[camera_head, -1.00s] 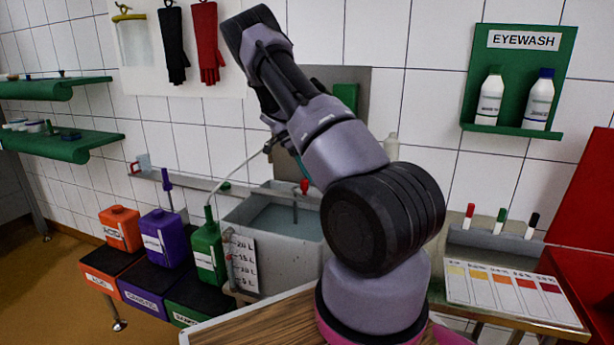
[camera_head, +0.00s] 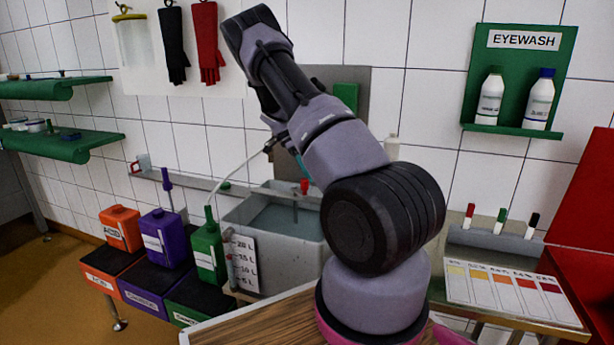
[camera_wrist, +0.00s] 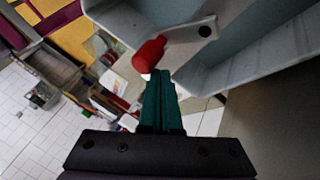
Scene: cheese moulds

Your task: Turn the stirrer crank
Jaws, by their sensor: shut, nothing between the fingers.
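The stirrer crank's red knob (camera_head: 304,187) stands over the grey basin (camera_head: 240,212) of liquid, on a thin upright shaft (camera_head: 295,212). In the wrist view the red knob (camera_wrist: 149,53) sits on the end of a pale flat crank arm (camera_wrist: 188,36) that crosses the basin rim (camera_wrist: 265,62). My gripper (camera_wrist: 159,76) is shut and empty. Its teal fingertips appear just below the knob in the wrist view; I cannot tell whether they touch it. In the head view my arm hides most of the gripper.
Green (camera_head: 208,252), purple (camera_head: 162,238) and orange (camera_head: 120,228) canisters stand left of the basin. A volume scale (camera_head: 243,262) is on its front. A colour chart (camera_head: 505,290) with markers lies at right. An eyewash shelf (camera_head: 515,128) hangs on the wall.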

